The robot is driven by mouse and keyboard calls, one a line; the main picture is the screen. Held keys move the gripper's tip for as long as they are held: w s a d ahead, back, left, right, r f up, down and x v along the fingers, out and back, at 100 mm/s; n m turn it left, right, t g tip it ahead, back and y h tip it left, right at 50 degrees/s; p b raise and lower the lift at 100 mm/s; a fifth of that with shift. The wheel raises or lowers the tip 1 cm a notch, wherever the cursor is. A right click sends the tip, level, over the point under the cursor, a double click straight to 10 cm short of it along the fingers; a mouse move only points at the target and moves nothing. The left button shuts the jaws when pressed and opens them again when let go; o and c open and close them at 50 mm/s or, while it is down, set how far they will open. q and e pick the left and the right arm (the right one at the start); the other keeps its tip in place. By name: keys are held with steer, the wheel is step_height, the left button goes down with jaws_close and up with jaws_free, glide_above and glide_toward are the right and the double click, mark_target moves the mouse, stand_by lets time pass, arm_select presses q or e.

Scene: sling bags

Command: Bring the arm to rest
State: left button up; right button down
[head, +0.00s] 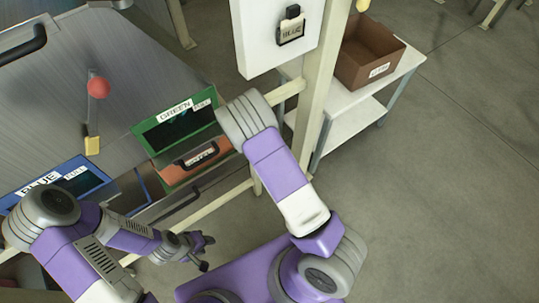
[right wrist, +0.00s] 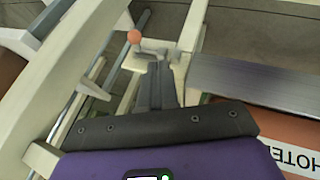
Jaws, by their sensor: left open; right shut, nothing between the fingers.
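My left gripper (head: 203,249) is at the lower middle of the head view, below the table's near edge. Its jaws are open and empty, clear of the table. My right arm (head: 279,170) reaches up beside the table with its bent joint near the green-framed bin. Its gripper is hidden in the head view. The right wrist view shows the right gripper (right wrist: 156,84) with its dark fingers together and nothing between them. The fingers point toward pale frame parts; I cannot tell how close they are.
A white panel (head: 257,45) and a brown box (head: 368,52) are beyond. The right floor is clear.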

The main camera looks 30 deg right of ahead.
stand_by(0.6)
steer(key=s+a+f+m+g+y, duration=0.3)
steer(key=s+a+f, duration=0.2)
steer(key=s, duration=0.5)
steer(key=s+a+r+m+g+y, duration=0.1)
steer(key=s+a+y, duration=0.3)
steer(key=s+a, duration=0.4)
steer(key=shift+s+a+r+m+g+y, duration=0.2)
steer(key=shift+a+m+g+y, duration=0.2)
steer(key=shift+a+m+g, duration=0.3)
steer(key=shift+d, duration=0.2)
